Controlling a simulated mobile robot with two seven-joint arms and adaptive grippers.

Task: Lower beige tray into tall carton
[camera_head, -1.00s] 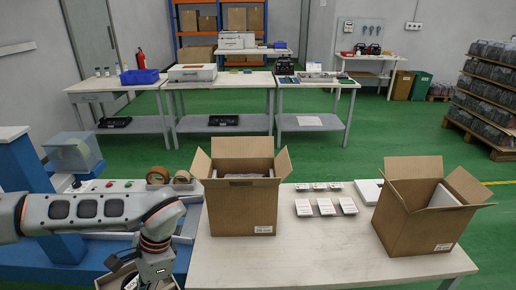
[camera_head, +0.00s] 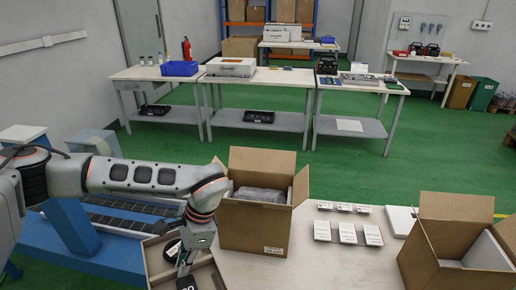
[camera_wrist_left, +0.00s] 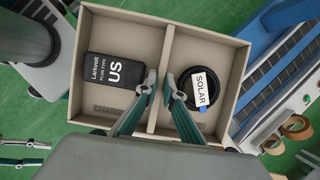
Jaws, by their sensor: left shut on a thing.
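The beige tray (camera_head: 156,272) hangs under my left gripper (camera_head: 188,265) at the lower edge of the head view, left of the nearer carton. In the left wrist view my left gripper (camera_wrist_left: 160,92) is shut on the middle divider of the tray (camera_wrist_left: 163,12). An open brown carton (camera_head: 253,228) stands upright with a grey wrapped thing inside. Another open carton (camera_head: 446,262) is at the right, with a white panel inside. My right gripper is out of view.
Both cartons stand on a pale worktable (camera_head: 330,270). Between them lie several small white labelled packs (camera_head: 347,233) and a white box (camera_head: 402,220). A blue bench (camera_head: 110,255) is at the left. The carton's raised flaps (camera_head: 300,186) stick outward near my left arm.

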